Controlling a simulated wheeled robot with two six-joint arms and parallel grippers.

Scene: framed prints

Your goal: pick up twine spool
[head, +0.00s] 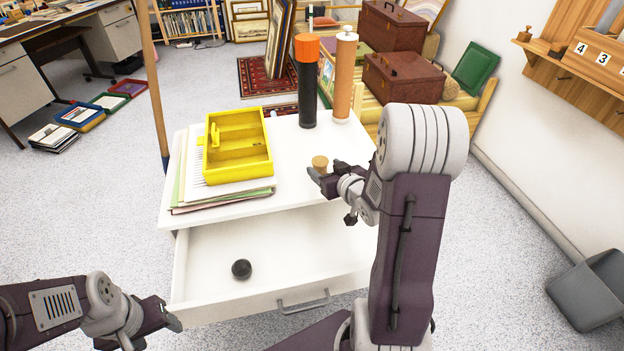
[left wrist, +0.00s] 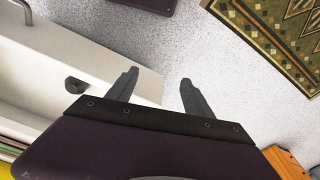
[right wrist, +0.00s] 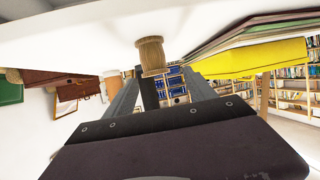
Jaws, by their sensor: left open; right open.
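The twine spool (head: 320,163), a small tan spool, stands upright on the white cabinet top near its right side. My right gripper (head: 314,176) is open beside it, low over the top. In the right wrist view the spool (right wrist: 151,55) shows just beyond the open fingers (right wrist: 163,84), roughly in line with the gap, nearer one finger. I cannot tell whether a finger touches it. My left gripper (head: 174,318) is open and empty at the left front of the drawer; its fingers (left wrist: 158,85) also show in the left wrist view.
The white drawer (head: 300,246) is pulled out, with a dark ball (head: 241,269) inside. A yellow tray (head: 237,172) lies on a paper stack (head: 190,185). A black, orange-topped cylinder (head: 307,85) and a brown cylinder (head: 344,80) stand behind the spool. The drawer's middle is clear.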

